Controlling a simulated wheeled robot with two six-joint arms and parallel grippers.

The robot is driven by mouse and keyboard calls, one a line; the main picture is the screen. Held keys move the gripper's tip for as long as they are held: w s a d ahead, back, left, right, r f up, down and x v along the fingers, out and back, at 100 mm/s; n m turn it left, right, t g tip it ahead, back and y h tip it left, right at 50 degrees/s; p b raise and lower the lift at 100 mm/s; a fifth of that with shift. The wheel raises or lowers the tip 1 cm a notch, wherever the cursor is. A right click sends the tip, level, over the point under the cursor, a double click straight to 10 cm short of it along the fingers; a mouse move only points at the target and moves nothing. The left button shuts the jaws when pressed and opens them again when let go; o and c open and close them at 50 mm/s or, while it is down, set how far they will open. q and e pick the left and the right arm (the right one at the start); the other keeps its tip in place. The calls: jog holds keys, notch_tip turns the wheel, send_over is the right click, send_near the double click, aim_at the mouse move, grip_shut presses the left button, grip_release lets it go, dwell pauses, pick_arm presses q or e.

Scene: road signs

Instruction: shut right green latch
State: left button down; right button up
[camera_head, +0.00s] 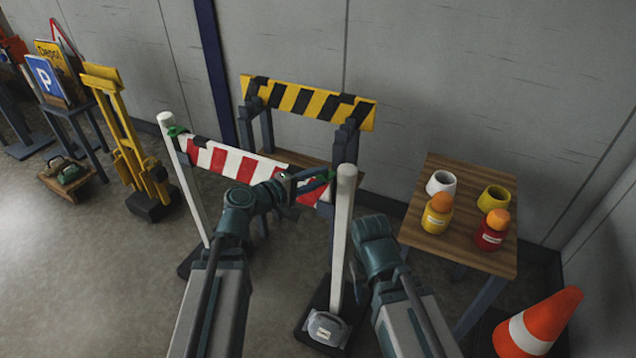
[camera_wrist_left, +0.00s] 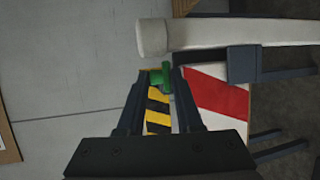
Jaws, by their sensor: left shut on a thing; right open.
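A red-and-white striped barrier board (camera_head: 225,163) spans two white posts. The right green latch (camera_head: 326,176) is at the board's right end, beside the right white post (camera_head: 343,235). It also shows in the left wrist view (camera_wrist_left: 160,76), between my fingertips. My left gripper (camera_head: 305,182) is shut on this latch, in front of the board's right end. The other green latch (camera_head: 177,131) is at the left white post (camera_head: 183,180). My right gripper (camera_head: 366,268) is open, low to the right of the right post, its fingers mostly hidden.
A yellow-and-black barrier (camera_head: 308,101) stands behind. A wooden table (camera_head: 458,178) at right holds cups and orange-topped bottles. A traffic cone (camera_head: 538,325) is at lower right. A weight (camera_head: 328,328) sits on the right post's base. A yellow stand (camera_head: 118,120) is at left.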

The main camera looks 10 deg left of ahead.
pick_arm(q)
jog(key=shift+s+f+m+t+h+b, duration=0.1)
jog(key=shift+f+m+t+h+b, duration=0.3)
jog(key=shift+b, duration=1.05)
pick_arm(e)
jog(key=shift+f, duration=1.7)
pick_arm(q)
jog(key=shift+s+f+t+b, duration=0.1)
jog(key=shift+f+t+b, duration=0.2)
jog(key=shift+b, duration=0.55)
pick_arm(e)
jog(key=shift+f, duration=0.8)
pick_arm(q)
jog(key=c, duration=0.8)
grip_release()
jog(key=shift+o, duration=0.2)
pick_arm(e)
jog(key=shift+d, duration=0.1)
pick_arm(q)
jog(key=shift+s+a, duration=0.1)
jog(key=shift+s, duration=0.05)
